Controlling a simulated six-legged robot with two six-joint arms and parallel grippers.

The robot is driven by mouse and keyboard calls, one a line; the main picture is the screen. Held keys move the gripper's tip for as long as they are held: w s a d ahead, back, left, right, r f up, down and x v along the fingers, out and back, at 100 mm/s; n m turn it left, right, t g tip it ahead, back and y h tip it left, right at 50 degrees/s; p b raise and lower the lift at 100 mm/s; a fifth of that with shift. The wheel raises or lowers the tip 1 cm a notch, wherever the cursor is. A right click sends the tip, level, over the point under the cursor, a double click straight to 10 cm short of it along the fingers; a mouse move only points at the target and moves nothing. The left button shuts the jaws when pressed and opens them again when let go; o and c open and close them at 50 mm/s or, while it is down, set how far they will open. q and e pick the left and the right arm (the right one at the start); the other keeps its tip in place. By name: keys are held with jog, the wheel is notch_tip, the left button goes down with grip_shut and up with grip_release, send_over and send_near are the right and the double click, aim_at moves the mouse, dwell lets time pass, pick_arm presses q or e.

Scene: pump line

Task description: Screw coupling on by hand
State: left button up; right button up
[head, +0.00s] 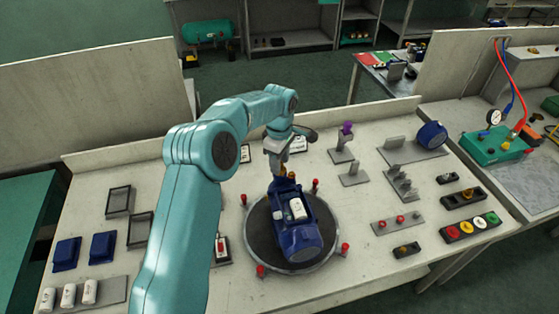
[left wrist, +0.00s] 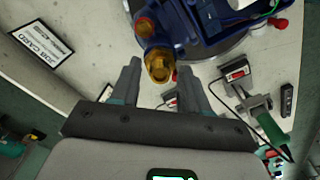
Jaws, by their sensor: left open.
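A blue pump (head: 292,222) with a white label sits on a round dark turntable (head: 262,257) in the middle of the bench. I cannot tell which is the coupling. My left gripper (head: 281,168) reaches down at the pump's far end. In the left wrist view its fingers (left wrist: 157,82) are apart, with the hex fitting showing between and beyond their tips. No grip on it shows. My right gripper is not in view.
Red-knobbed posts (head: 345,248) ring the turntable. Grey stands (head: 354,174) and a blue motor-like part (head: 432,135) are at right, near a colored button strip (head: 470,228). Upright panels back the bench.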

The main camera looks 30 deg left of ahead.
pick_arm(q)
jog(key=shift+n, duration=1.1)
jog(key=shift+f+n+b, duration=0.1)
jog(key=shift+n+b, duration=0.35)
jog(key=shift+n, duration=1.35)
jog(key=shift+n, duration=0.5)
jog(key=shift+n+b, duration=0.4)
jog(key=shift+n, duration=0.8)
